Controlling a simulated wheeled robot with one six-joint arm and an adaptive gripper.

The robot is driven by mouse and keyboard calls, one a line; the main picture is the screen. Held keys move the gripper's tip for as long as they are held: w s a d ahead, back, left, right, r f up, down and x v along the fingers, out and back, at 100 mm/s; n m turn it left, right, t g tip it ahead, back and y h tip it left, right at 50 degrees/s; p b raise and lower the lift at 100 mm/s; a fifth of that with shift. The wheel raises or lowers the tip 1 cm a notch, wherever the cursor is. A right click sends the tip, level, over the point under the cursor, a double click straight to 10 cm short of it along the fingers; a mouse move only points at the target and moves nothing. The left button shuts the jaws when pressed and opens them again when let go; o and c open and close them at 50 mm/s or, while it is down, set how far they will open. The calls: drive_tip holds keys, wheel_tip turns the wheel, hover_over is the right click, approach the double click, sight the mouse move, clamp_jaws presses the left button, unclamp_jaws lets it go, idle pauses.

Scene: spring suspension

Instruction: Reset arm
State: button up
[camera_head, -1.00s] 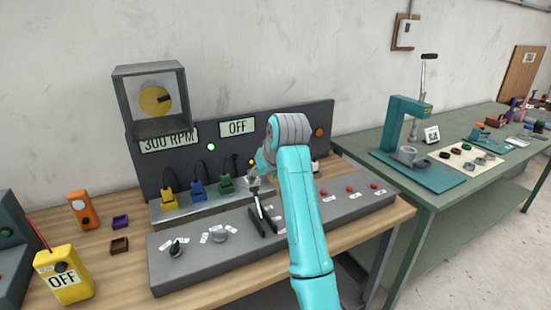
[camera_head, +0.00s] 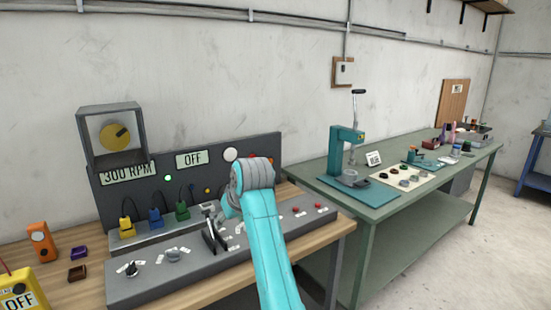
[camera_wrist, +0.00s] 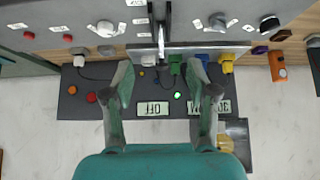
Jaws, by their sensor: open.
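My gripper (camera_wrist: 163,85) is open, its two fingers spread wide in the wrist view with nothing between them. In the head view my gripper (camera_head: 222,210) is partly hidden by my teal arm and appears close to the black lever (camera_head: 212,236) on the grey control console (camera_head: 150,285). Whether it touches the lever cannot be told. In the wrist view the upright panel (camera_wrist: 85,103) with its OFF display (camera_wrist: 153,109) lies beyond the fingertips, seen upside down.
The console stands on a wooden bench (camera_head: 60,295); its dial box (camera_head: 112,138) shows above a 300 RPM display (camera_head: 128,173). Yellow, blue and green plugs (camera_head: 182,210) line the panel's foot. At right, a green bench (camera_head: 385,208) bears a teal lever press (camera_head: 345,160). Open floor lies front right.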

drive_tip(key=s+d+f+m+t, duration=0.1)
drive_tip(key=s+d+f, duration=0.15)
drive_tip(key=f, duration=0.55)
drive_tip(key=s+d+f, duration=0.1)
drive_tip(key=d+f, duration=0.2)
drive_tip(key=f, duration=0.4)
drive_tip(key=s+d+f+m+t, duration=0.1)
drive_tip(key=s+d+f, duration=0.15)
drive_tip(key=f, duration=0.55)
drive_tip(key=s+d+f+m+t+h, duration=0.1)
drive_tip(key=s+d+f, duration=0.5)
drive_tip(key=s+f, duration=0.15)
drive_tip(key=s+d+f+m+t, duration=0.1)
drive_tip(key=s+d+f, duration=0.4)
drive_tip(key=s+f, duration=0.25)
drive_tip(key=s+d+m+t+h, duration=0.1)
drive_tip(key=s+d, duration=0.3)
drive_tip(key=s, duration=0.7)
drive_tip(key=s+d+t+h, duration=0.1)
drive_tip(key=s+d, duration=0.3)
drive_tip(key=s, duration=0.8)
drive_tip(key=s+d+r+m+t+h, duration=0.1)
drive_tip(key=s+d+r+t, duration=0.1)
drive_tip(key=s+r, duration=1.3)
drive_tip(key=shift+s+d+r+m+t, duration=0.35)
drive_tip(key=shift+s+d, duration=0.45)
drive_tip(key=shift+s, duration=1.25)
